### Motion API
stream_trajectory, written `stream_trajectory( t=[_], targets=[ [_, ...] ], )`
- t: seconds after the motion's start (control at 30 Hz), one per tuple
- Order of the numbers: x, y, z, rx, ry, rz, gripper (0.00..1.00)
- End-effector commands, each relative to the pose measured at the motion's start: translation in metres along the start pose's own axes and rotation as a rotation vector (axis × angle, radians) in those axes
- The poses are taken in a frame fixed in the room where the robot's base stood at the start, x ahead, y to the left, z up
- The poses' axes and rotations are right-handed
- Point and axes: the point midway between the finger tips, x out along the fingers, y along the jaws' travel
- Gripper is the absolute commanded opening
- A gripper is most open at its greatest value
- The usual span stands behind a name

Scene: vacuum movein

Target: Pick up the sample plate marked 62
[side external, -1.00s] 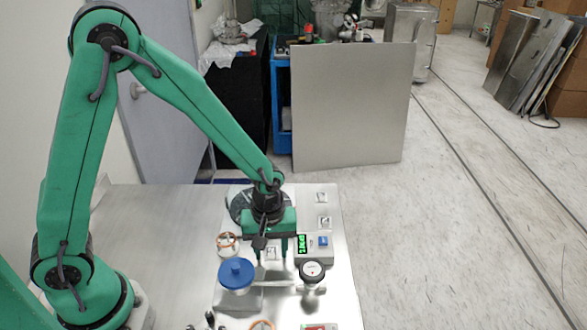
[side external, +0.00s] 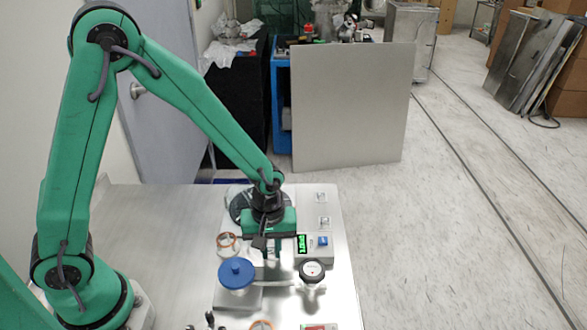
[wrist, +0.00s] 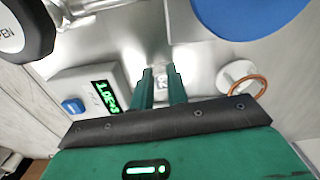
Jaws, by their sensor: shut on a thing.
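My gripper (side external: 268,250) points down at the bench, behind the blue-lidded vessel in the side view. In the wrist view its two green fingers (wrist: 161,73) are shut on a small pale sample plate (wrist: 161,83) between the tips. The mark on this plate is too small to read, so I cannot tell whether it says 62. In the side view the fingers hide most of it. I cannot tell whether it is clear of the bench. Two other small sample plates, one far (side external: 321,197) and one nearer (side external: 323,222), lie at the right edge, their marks unreadable.
A meter box with a green display (side external: 313,245) stands close to the right of my gripper. A blue-lidded vessel (side external: 237,274) and a black-topped gauge or valve (side external: 312,270) stand in front. A copper ring (side external: 228,241) lies to the left. The bench's left side (side external: 160,230) is clear.

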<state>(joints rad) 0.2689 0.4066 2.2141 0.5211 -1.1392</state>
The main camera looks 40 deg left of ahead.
Motion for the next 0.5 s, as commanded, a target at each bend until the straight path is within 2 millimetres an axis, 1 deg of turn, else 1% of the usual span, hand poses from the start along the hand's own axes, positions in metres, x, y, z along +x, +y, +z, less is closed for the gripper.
stream_trajectory(
  t=[0.27, 0.37, 0.5],
  targets=[
    [-0.01, 0.001, 0.0, 0.0, 0.001, 0.002, 0.0],
    [-0.019, 0.001, 0.0, 0.0, 0.002, 0.004, 0.0],
    [-0.036, 0.001, -0.001, 0.0, 0.002, 0.005, 0.0]
  ],
)
